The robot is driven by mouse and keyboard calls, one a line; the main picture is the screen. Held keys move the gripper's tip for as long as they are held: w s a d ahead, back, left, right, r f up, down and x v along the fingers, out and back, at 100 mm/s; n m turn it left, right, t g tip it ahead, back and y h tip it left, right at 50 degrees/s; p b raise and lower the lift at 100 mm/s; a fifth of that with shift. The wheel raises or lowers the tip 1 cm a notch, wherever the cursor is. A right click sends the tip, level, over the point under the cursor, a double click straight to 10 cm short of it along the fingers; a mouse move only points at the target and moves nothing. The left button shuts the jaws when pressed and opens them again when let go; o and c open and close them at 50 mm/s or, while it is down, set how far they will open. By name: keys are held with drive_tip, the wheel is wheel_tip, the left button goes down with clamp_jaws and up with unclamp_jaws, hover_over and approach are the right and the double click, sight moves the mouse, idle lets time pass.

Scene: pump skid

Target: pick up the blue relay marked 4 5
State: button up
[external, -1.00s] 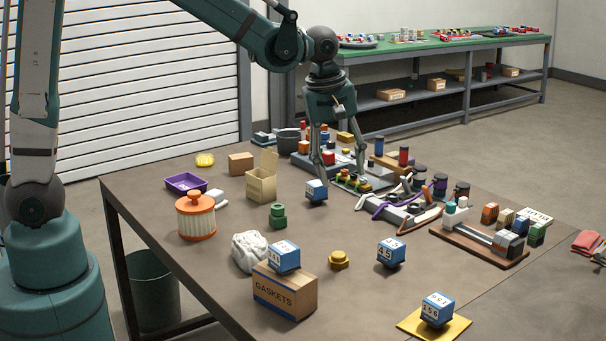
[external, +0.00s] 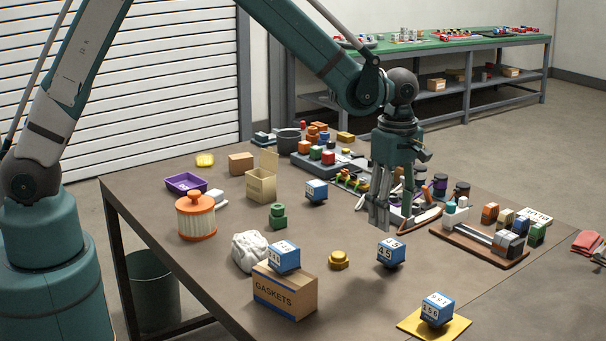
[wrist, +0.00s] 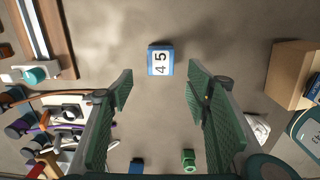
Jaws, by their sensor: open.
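The blue relay marked 4 5 (external: 391,253) sits on the table, right of centre, in the external view. Its white label reads "45" in the wrist view (wrist: 160,61), where it lies beyond the fingertips and between their lines. My gripper (external: 379,222) is open and empty, above the table and behind the relay in the external view. Its two green-padded fingers (wrist: 158,88) are spread wide in the wrist view, with nothing between them. The gripper and the relay are apart.
Other blue relays sit on the gaskets box (external: 285,256), on a yellow pad (external: 437,310) and on the bare table (external: 316,190). A yellow hex part (external: 339,260) lies left of the relay. A wooden-based tray (external: 480,246) stands to the right. Table around the relay is clear.

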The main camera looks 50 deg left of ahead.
sight(392, 243)
drive_tip(key=shift+w+d+f, duration=0.1)
drive_tip(key=shift+d+f, duration=0.25)
drive_tip(key=shift+f, duration=0.1)
drive_tip(key=shift+f, duration=1.2)
drive_tip(key=shift+f, duration=0.1)
drive_tip(key=shift+f+b, duration=0.3)
drive_tip(key=shift+f, duration=2.2)
drive_tip(key=shift+c, duration=0.4)
drive_tip(key=c, duration=1)
